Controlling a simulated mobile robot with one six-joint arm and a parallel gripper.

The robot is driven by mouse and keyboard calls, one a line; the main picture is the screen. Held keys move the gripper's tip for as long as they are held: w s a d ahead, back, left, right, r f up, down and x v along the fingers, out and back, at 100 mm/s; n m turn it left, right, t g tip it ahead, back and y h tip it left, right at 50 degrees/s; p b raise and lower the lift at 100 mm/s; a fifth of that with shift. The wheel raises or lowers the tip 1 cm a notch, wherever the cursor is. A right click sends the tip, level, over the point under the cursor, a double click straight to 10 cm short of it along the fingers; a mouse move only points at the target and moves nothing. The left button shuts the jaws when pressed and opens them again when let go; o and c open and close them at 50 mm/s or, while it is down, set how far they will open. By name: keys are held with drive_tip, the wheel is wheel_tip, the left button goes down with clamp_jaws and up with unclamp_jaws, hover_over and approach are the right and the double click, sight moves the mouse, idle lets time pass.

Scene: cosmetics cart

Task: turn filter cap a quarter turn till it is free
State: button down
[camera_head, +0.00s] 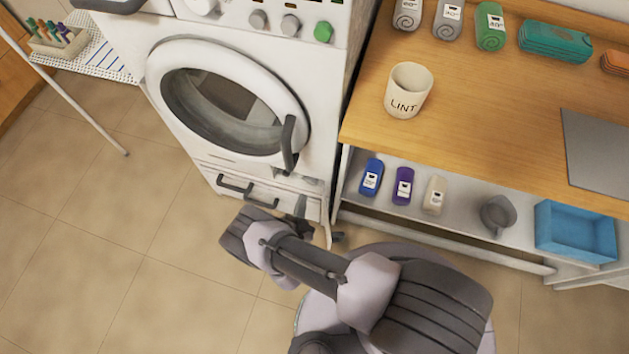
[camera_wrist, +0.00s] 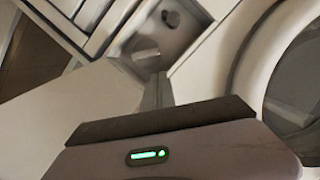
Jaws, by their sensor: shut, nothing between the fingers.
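I cannot tell for sure which of these is the filter cap. My gripper (camera_wrist: 158,88) is shut and empty, its fingers pointing toward the cylinder. In the head view my gripper (camera_head: 302,226) is low by the machine's lower right corner, partly hidden by my arm.
A wooden counter (camera_head: 470,120) with a LINT cup (camera_head: 408,90) is at right. Its lower shelf (camera_head: 465,220) holds small bottles, a grey jug (camera_head: 498,214) and a blue bin (camera_head: 576,230). The machine's round door (camera_head: 289,145) is above my gripper.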

sight(307, 179)
drive_tip(key=b+x, duration=0.4)
drive_tip(key=x, duration=0.5)
drive_tip(key=shift+w, duration=0.3)
drive_tip(key=shift+d, duration=0.1)
